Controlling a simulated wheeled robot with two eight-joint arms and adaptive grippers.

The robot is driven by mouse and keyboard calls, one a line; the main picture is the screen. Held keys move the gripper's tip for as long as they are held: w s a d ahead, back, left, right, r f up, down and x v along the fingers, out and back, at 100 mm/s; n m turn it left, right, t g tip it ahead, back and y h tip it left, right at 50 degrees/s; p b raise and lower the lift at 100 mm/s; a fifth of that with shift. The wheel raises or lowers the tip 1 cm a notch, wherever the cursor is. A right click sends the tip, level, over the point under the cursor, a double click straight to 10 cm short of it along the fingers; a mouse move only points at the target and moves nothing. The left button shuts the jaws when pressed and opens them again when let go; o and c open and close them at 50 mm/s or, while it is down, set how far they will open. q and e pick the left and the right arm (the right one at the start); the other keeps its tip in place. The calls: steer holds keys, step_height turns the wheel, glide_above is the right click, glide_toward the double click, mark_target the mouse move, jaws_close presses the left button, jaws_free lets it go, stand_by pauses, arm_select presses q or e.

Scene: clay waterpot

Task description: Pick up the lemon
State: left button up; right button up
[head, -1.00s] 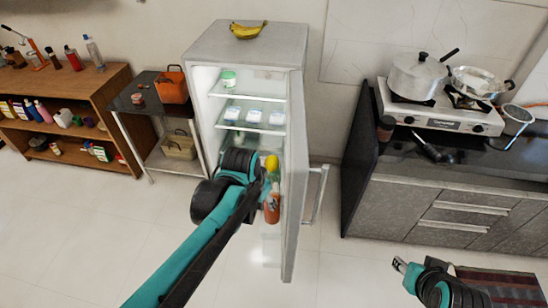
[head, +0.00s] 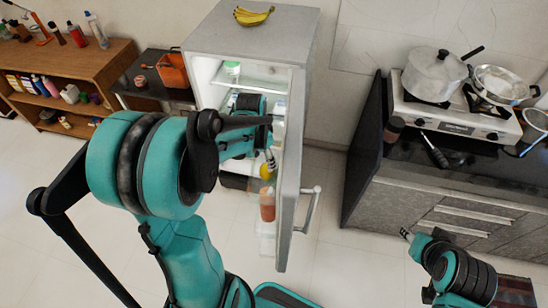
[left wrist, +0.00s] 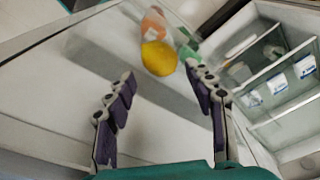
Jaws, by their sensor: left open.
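The yellow lemon (head: 266,171) is at the inner side of the open fridge door, above an orange bottle. In the left wrist view the lemon (left wrist: 159,58) lies just beyond the fingertips, roughly in line with the gap between them. My left gripper (left wrist: 160,78) is open and empty, with its purple-padded fingers spread apart. In the head view my left gripper (head: 271,157) is close to the lemon and partly hidden by its own arm. My right gripper (head: 406,234) is small in view, away from the fridge near the counter.
The fridge door (head: 292,165) stands open just right of my left gripper. Fridge shelves (left wrist: 275,80) with small containers are to the right in the wrist view. The orange bottle (head: 267,204) is in the door below the lemon. Bananas (head: 254,16) lie on the fridge top.

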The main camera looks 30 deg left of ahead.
mark_target(265, 168)
arm_select(q)
steer(key=shift+w+f, duration=0.1)
steer(key=shift+w, duration=0.05)
steer(key=f, duration=0.5)
steer(key=f+b, duration=0.1)
steer(key=f, duration=0.1)
steer(key=shift+w+d+f, duration=0.2)
steer(key=shift+w+f, duration=0.05)
steer(key=shift+w, duration=0.05)
steer(key=c, duration=0.8)
